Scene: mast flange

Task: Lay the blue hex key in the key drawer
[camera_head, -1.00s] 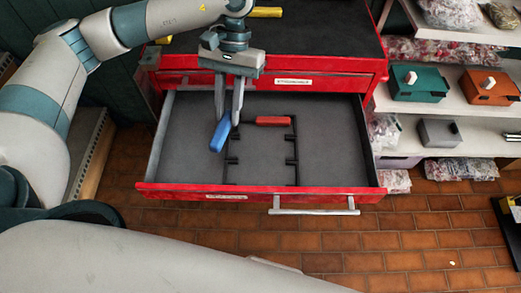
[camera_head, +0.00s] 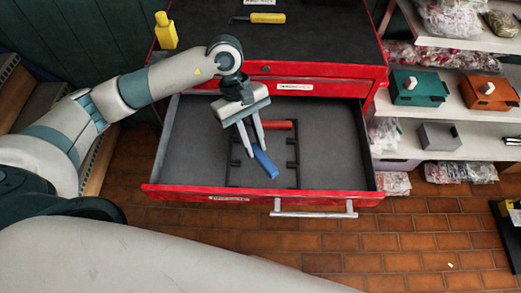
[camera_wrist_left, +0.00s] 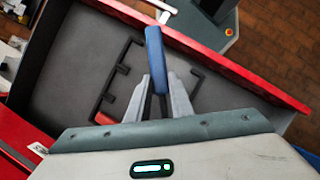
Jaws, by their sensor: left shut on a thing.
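The blue hex key (camera_head: 264,162) is held in my left gripper (camera_head: 256,147), over the open drawer. Its blue handle also shows in the left wrist view (camera_wrist_left: 155,55), sticking out past the fingertips (camera_wrist_left: 158,85), which are shut on it. The key drawer (camera_head: 198,150) is red with a grey floor and is pulled out. A black notched rack (camera_head: 297,170) lies in it, with a red-handled key (camera_head: 280,125) at its far end. I cannot tell whether the blue key touches the rack. My right gripper is not in view.
A yellow-handled tool (camera_head: 262,18) lies on the black cabinet top, and a yellow bottle-like thing (camera_head: 166,32) stands at its left edge. Shelves (camera_head: 470,128) with boxes and bags are on the right. The drawer's left part is bare.

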